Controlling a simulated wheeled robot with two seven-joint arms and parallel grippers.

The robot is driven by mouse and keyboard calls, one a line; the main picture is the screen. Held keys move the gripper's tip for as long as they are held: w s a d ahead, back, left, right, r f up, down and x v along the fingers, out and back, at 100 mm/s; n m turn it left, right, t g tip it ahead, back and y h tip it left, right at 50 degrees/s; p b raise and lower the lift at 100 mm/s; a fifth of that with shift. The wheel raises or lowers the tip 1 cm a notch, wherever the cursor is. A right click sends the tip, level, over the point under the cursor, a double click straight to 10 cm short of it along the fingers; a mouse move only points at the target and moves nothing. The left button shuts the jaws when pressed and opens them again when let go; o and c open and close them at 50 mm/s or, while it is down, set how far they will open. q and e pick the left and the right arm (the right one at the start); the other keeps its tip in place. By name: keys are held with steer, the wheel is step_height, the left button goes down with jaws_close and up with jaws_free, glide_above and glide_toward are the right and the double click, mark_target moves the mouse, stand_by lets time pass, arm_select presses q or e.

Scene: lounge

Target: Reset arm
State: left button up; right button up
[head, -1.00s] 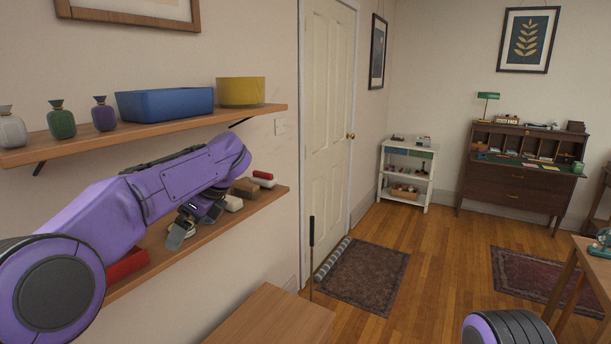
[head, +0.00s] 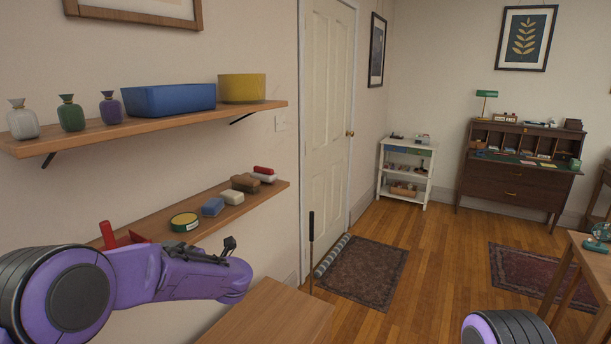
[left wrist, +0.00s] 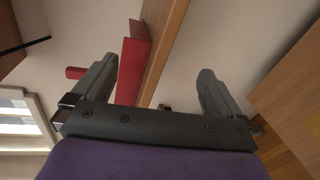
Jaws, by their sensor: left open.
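My left arm (head: 165,277) is purple and folded low at the left of the head view, below and in front of the lower wall shelf (head: 150,228). My left gripper (left wrist: 155,90) is open and empty in the left wrist view, with its two grey fingers spread wide. In the head view the gripper's fingers are mostly hidden behind the arm. A red object (head: 119,238) stands at the near end of the lower shelf, partly covered by the arm, and it also shows beyond the fingers in the left wrist view (left wrist: 131,70). My right gripper is not in view.
The upper shelf (head: 160,125) carries bottles, a blue bin (head: 168,100) and a yellow bowl (head: 242,88). A wooden surface (head: 268,315) lies below, right of the arm.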

arm_select(q)
steer(key=s+d+f+m+t+h+b, duration=0.1)
steer(key=s+f+m+h, duration=0.1)
steer(key=s+f+m, duration=0.55)
steer(key=s+f+m+h, duration=0.3)
steer(key=f+m, duration=0.2)
steer(key=f, duration=0.5)
steer(key=s+d+f+m+t+h+b, duration=0.1)
steer(key=s+f+m+h, duration=0.1)
steer(key=s+f+m, duration=0.5)
steer(key=s+f+m+g+h, duration=0.1)
steer(key=s+f, duration=0.3)
steer(key=s, duration=0.4)
steer(key=s+f+m+g+h+b, duration=0.1)
steer(key=s+f+m+g, duration=0.1)
steer(key=s, duration=0.7)
steer(key=s+a+f+m+g+h, duration=0.1)
steer(key=s+f+m+g, duration=0.1)
steer(key=s+f, duration=0.5)
steer(key=shift+s+g, duration=0.7)
steer(key=shift+s, duration=0.15)
